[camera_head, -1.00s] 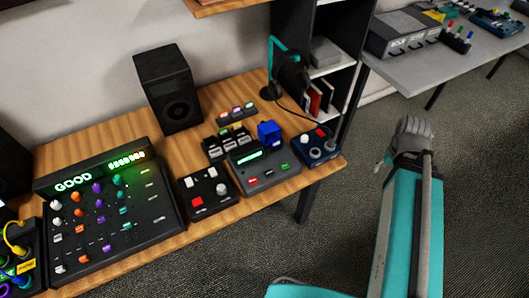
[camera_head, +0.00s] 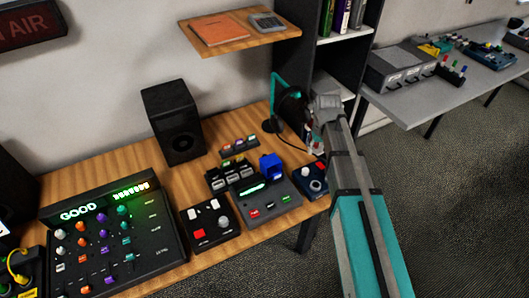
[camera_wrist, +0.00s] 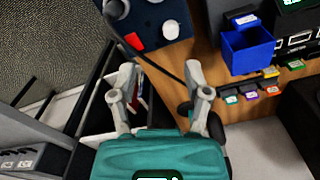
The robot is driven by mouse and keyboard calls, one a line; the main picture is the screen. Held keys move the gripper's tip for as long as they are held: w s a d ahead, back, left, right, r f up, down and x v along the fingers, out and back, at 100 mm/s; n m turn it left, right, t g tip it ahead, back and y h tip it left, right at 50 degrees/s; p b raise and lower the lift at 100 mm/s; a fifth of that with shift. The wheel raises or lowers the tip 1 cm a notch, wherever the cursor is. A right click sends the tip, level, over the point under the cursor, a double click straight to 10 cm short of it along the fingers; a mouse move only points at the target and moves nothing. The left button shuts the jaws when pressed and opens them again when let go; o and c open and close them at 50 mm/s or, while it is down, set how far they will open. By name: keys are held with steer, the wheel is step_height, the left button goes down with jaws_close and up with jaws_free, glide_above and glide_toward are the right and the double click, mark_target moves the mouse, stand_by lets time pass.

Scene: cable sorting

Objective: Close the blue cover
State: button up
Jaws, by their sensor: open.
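The blue cover (camera_head: 270,167) stands raised at the back of a dark grey console (camera_head: 268,200) with a lit green display. In the wrist view the blue cover (camera_wrist: 248,52) looks like a hollow box, upper right of the fingers. My gripper (camera_wrist: 161,72) is open, with nothing between its fingers. In the head view it (camera_head: 317,132) is above the table's right end, right of the cover and apart from it. My own wrist partly hides the fingers there.
A dark blue knob box (camera_head: 312,182) sits between the console and my arm. A headphone stand (camera_head: 274,100) with a dangling cable is behind it, close to my gripper. A black shelf unit (camera_head: 345,55) stands behind; a wooden shelf (camera_head: 235,35) hangs above.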

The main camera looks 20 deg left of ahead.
mark_target(269, 164)
steer(key=a+r+n+p, duration=0.1)
steer(key=a+r+n, duration=0.1)
steer(key=a, duration=1.8)
steer(key=shift+w+a+n+p, duration=0.15)
steer(key=shift+w+n+p, duration=0.15)
steer(key=shift+n, duration=0.6)
step_height(269, 164, down, 14)
steer(key=b, duration=1.3)
steer(key=shift+r+b, duration=0.15)
steer(key=shift+b, duration=0.2)
jaws_close()
